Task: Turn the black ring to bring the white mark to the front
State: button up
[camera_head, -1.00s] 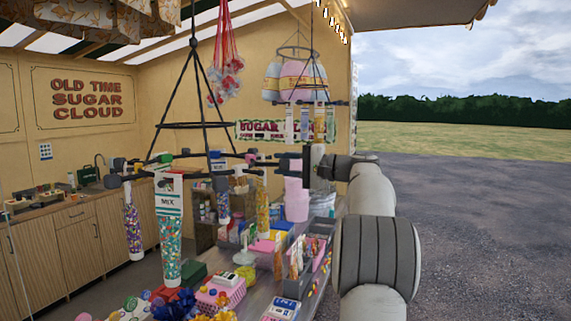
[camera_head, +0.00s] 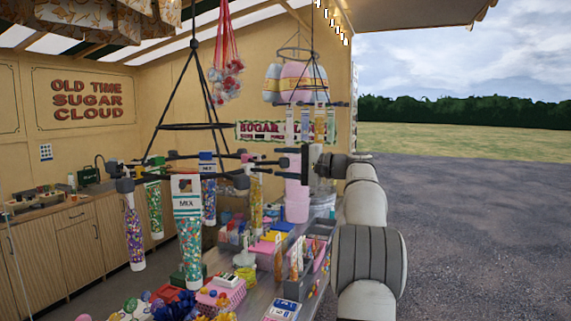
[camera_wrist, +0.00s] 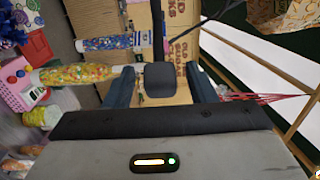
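The black ring (camera_head: 183,157) hangs level from a black frame and carries several tubes of coloured sweets on dark end blocks. A tube marked MIX (camera_head: 188,225) hangs at its near side. I cannot make out a white mark on the ring in either view. My gripper (camera_head: 303,161) is at the ring's right side. In the wrist view my gripper (camera_wrist: 160,88) has its two dark blue fingers apart, with a black block (camera_wrist: 160,80) of the ring between them. A gap shows on both sides of the block, so the fingers do not appear clamped on it.
A counter below holds a pink basket (camera_head: 222,296), grey bins (camera_head: 298,288) and other sweets. A second hanging rack (camera_head: 297,85) with pastel tubs is behind. Wooden cupboards (camera_head: 75,235) line the left wall. Open gravel (camera_head: 480,220) lies to the right.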

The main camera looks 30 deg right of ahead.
jog(key=shift+s, duration=0.1)
jog(key=v, duration=0.9)
jog(key=shift+s+d, duration=0.3)
jog(key=shift+a, duration=0.1)
dwell(0.5)
jog(key=w+a+f+g+h+b, duration=0.1)
jog(key=a+f+g, duration=0.1)
jog(key=a+f, duration=0.35)
jog(key=a+f+g+h+b, duration=0.1)
jog(key=a+f+g+b, duration=0.1)
jog(key=a, duration=0.7)
jog(key=s+a+f+n+g+h+b, duration=0.2)
jog(key=s+a+f+g, duration=0.3)
jog(key=a+f, duration=0.65)
jog(key=s+a+f+n+g+h+b, duration=0.1)
jog(key=s+a+f+n+h, duration=0.2)
jog(key=s+f, duration=0.7)
jog(key=s+a+f+n+h+b, duration=0.2)
jog(key=s+a+f+n+h, duration=0.2)
jog(key=s+f, duration=0.6)
jog(key=s+a+n, duration=0.1)
jog(key=s+a, duration=0.1)
jog(key=s, duration=0.3)
jog(key=shift+a+f+n+g, duration=0.2)
jog(key=shift+a+n+g, duration=0.1)
jog(key=shift+a+g, duration=0.1)
